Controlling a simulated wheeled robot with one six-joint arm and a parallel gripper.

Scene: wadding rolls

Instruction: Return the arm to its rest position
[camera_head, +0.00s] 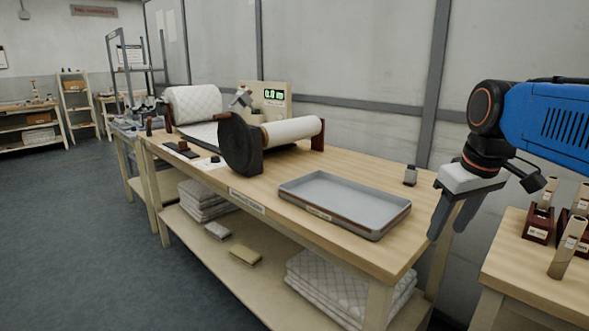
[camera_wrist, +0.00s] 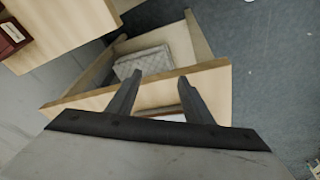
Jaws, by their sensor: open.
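My gripper (camera_head: 452,218) hangs at the right side of the head view, beside the right end of the main workbench (camera_head: 375,255). Its two grey fingers point down, apart, with nothing between them. In the wrist view my gripper (camera_wrist: 158,95) also shows open and empty, with the bench end and floor beyond it. My blue arm reaches in from the right edge of the head view.
A grey tray (camera_head: 345,198) lies near the bench's right end. A white roll (camera_head: 292,131) with a dark end disc and a quilted roll (camera_head: 194,104) sit farther left. A side table (camera_head: 530,270) with wooden pieces stands at right. Open floor (camera_head: 80,240) lies left.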

